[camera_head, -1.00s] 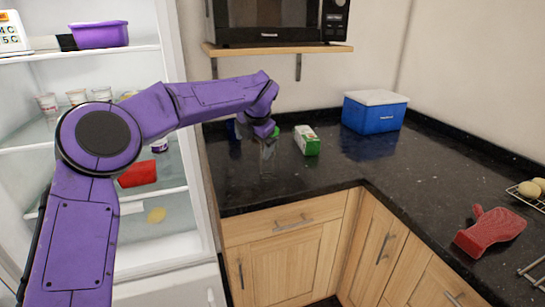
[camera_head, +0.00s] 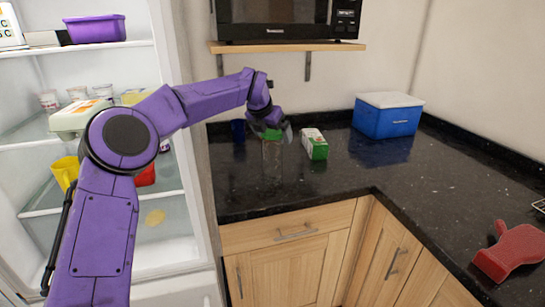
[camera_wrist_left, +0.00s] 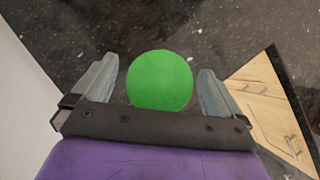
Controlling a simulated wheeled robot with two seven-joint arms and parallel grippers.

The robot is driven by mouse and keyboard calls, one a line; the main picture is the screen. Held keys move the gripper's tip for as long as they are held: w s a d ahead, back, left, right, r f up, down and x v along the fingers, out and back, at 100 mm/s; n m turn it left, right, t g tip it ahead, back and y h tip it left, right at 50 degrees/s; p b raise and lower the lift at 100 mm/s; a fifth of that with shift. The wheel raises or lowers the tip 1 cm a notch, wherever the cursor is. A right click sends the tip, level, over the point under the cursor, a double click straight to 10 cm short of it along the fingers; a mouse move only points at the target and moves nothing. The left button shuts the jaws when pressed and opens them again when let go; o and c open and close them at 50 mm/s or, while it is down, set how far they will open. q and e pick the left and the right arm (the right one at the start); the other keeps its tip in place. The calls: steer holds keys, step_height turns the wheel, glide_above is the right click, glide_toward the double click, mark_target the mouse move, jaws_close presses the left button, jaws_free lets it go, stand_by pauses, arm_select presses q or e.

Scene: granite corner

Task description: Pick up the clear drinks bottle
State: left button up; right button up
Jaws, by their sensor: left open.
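The clear drinks bottle (camera_head: 272,158) stands upright on the black granite counter, see-through with a green cap. In the left wrist view its round green cap (camera_wrist_left: 160,80) sits between my two grey fingers, with a gap on each side. My left gripper (camera_head: 272,131) is open at the top of the bottle, pointing down over it. The left wrist view also shows my left gripper (camera_wrist_left: 158,88) from above. The bottle's body is mostly hidden below the cap there. My right gripper is not in view.
A green and white carton (camera_head: 315,144) stands just right of the bottle, and a dark blue cup (camera_head: 238,131) stands to its left. A blue cooler box (camera_head: 387,118) is farther right. The open fridge (camera_head: 190,215) borders the counter's left. A microwave shelf (camera_head: 290,47) hangs above.

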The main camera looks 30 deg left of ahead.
arm_select(q)
steer(key=c, duration=1.5)
steer(key=shift+c, duration=1.4)
steer(key=shift+r, duration=0.15)
